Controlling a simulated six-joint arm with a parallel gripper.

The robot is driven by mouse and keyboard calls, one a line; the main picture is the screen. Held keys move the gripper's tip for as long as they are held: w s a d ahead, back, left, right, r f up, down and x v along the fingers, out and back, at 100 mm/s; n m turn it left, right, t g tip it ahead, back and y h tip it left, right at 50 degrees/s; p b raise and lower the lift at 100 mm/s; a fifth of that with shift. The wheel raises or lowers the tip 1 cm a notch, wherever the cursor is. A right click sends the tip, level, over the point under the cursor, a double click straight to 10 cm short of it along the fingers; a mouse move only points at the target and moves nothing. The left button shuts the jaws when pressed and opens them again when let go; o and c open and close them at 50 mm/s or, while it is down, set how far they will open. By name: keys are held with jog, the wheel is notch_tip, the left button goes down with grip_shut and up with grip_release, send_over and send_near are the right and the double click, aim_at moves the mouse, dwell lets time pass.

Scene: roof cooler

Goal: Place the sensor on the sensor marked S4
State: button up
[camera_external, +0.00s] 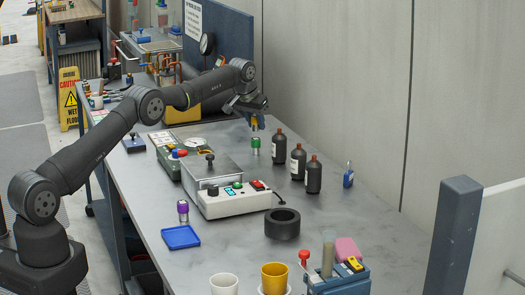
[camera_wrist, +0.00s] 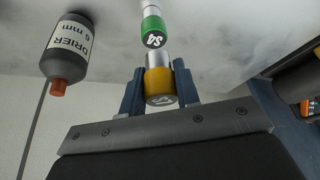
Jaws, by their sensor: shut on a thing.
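My gripper (camera_external: 255,117) is shut on a silver sensor with a yellow cap (camera_external: 254,121) and holds it above the back part of the table. The wrist view shows the held yellow sensor (camera_wrist: 160,86) between my two blue fingers; its marking is hard to read. In the external view this green sensor (camera_external: 255,146) stands upright on the table, below the yellow one. In the wrist view the two look close to lined up; the exact gap between them is unclear.
Dark bottles (camera_external: 279,147) with orange caps stand to the right of the green sensor; one bottle (camera_wrist: 67,50) reads DRIER. A white control box (camera_external: 233,203) lies in front. The wall is behind.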

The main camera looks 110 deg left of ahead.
jog(key=shift+f, duration=1.2)
jog(key=shift+f, duration=0.2)
jog(key=o, duration=1)
jog(key=shift+r, duration=0.1)
jog(key=v, duration=1.2)
